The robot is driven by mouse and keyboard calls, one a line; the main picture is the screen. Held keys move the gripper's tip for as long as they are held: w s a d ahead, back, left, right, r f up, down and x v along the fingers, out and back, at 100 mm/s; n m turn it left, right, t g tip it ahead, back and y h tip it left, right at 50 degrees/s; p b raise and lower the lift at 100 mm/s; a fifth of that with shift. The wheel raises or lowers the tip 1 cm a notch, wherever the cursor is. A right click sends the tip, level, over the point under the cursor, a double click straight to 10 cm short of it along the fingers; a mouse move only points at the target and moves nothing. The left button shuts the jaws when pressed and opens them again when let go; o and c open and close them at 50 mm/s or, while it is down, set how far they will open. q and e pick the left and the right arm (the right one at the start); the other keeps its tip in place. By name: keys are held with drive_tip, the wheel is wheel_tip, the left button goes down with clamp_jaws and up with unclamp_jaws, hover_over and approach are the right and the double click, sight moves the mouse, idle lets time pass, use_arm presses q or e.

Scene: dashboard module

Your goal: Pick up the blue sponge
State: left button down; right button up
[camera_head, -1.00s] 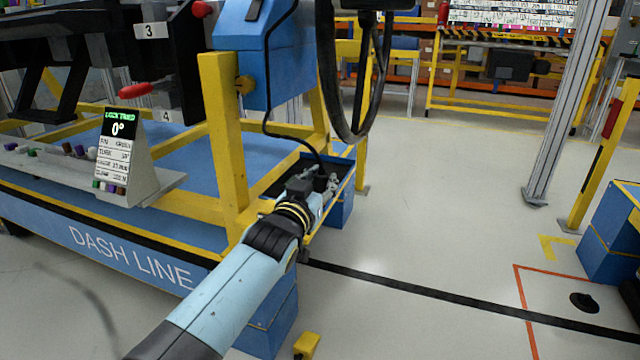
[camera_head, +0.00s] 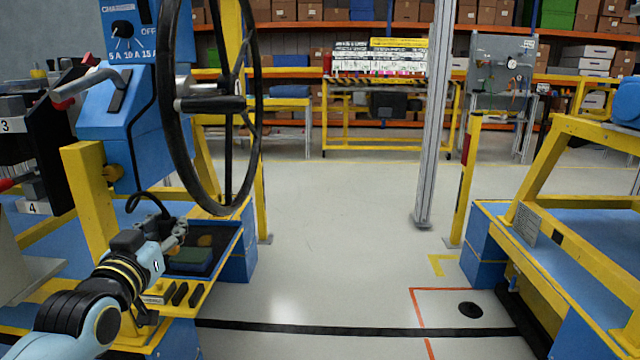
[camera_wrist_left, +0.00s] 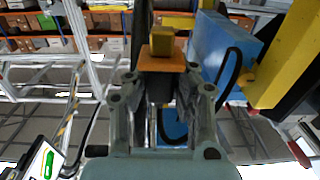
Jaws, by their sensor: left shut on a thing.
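My left gripper (camera_head: 180,232) reaches in from the left above the near edge of a dark tray (camera_head: 232,240) on the yellow and blue frame. In the left wrist view its fingers (camera_wrist_left: 160,85) are shut on a dark piece with an orange collar and a yellow tip (camera_wrist_left: 162,45). A dull blue-green block (camera_head: 190,260) lies in the tray, below and apart from the fingers; it may be the blue sponge, but it is dim. A brownish round thing (camera_head: 206,240) lies beside it. My right gripper is not in view.
A black cable (camera_head: 148,198) loops from the blue charger box (camera_head: 108,130) down near my left gripper. The black steering wheel (camera_head: 250,120) hangs above the tray. A yellow post (camera_head: 88,190) stands close by.

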use_arm(q)
drive_tip(key=s+d+r+m+g+h+p, duration=0.1)
drive_tip(key=s+d+r+m+h+p, duration=0.1)
drive_tip(key=s+r, duration=0.6)
drive_tip(key=s+d+r+m+g+h+p, duration=0.1)
drive_tip(key=s+d+r+m+h+p, duration=0.2)
drive_tip(key=s+r+h, duration=0.3)
drive_tip(key=s+d+r, duration=0.1)
drive_tip(key=s+r, duration=0.2)
drive_tip(key=r, duration=0.1)
drive_tip(key=shift+s+d+m, duration=0.25)
drive_tip(key=shift+d+m, duration=0.05)
drive_tip(key=shift+m, duration=0.1)
drive_tip(key=shift+a+f, duration=0.1)
